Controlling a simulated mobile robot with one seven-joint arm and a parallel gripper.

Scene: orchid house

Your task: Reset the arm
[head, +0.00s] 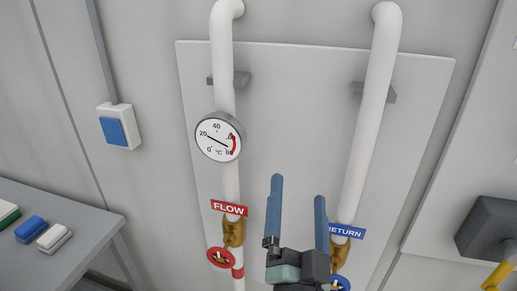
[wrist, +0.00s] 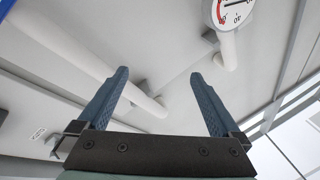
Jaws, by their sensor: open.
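My gripper (head: 297,212) stands in the lower middle of the head view, its two blue fingers pointing up and apart. It is open, with nothing between the fingers. In the wrist view my gripper (wrist: 161,100) also shows both fingers spread and empty. In the head view the fingers appear between the flow pipe (head: 231,180) and the return pipe (head: 368,125). Part of the blue handwheel (head: 342,284) under the return label is hidden behind my gripper. I cannot tell whether the gripper touches anything there.
A round temperature gauge (head: 218,138) and a red handwheel (head: 221,257) are on the flow pipe. A blue wall switch (head: 118,130) is at left. A grey table (head: 72,205) holds several small blocks. A dark box with a yellow lever (head: 499,275) is at right.

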